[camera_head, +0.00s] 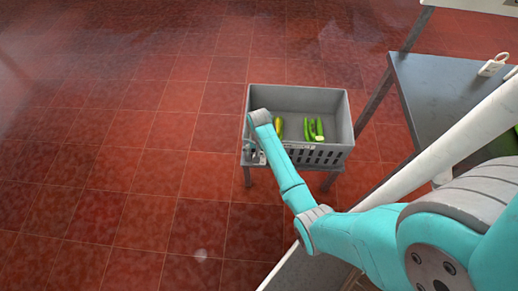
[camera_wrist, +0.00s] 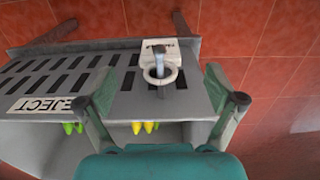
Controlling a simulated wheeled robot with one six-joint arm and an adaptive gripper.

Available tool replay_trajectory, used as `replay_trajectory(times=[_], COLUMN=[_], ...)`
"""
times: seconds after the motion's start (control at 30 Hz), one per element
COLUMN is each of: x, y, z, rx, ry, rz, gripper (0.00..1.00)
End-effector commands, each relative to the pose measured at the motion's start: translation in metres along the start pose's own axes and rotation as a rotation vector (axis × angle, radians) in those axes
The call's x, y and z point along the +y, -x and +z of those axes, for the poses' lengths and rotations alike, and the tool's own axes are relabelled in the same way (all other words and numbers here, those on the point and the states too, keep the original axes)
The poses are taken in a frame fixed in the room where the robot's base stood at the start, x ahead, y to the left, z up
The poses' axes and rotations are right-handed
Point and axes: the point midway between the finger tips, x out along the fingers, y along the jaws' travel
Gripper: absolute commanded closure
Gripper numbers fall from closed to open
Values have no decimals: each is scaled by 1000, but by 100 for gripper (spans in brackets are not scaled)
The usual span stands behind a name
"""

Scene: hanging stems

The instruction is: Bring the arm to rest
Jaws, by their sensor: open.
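My arm (camera_head: 285,178) stretches out over the floor to the left front corner of a grey crate in the head view. My gripper (camera_wrist: 160,90) is open in the wrist view, with its two fingers spread apart. It is small and partly hidden by my arm in the head view. A white fitting with a ring (camera_wrist: 160,75) shows between the fingers in the wrist view, close to the crate's slotted side. I cannot tell whether the fingers touch anything.
The grey crate (camera_head: 340,112) stands on a low stand and holds several green and yellow vegetables. Its side bears a REJECT label (camera_wrist: 42,104) in the wrist view. A grey table (camera_head: 440,85) with a white tag (camera_head: 493,65) is at right. Red tiled floor (camera_head: 100,180) is clear at left.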

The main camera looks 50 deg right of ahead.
Motion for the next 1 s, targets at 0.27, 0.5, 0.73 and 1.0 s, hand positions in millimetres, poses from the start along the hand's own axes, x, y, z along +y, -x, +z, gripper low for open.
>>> replay_trajectory(times=[0.27,0.5,0.73,1.0], x=[0,0,0,4], y=[32,36,26,-10], z=[0,0,13,80], rx=[0,-1,23,187], ry=[0,0,21,149], rz=[0,0,-11,-89], gripper=[7,7,7,7])
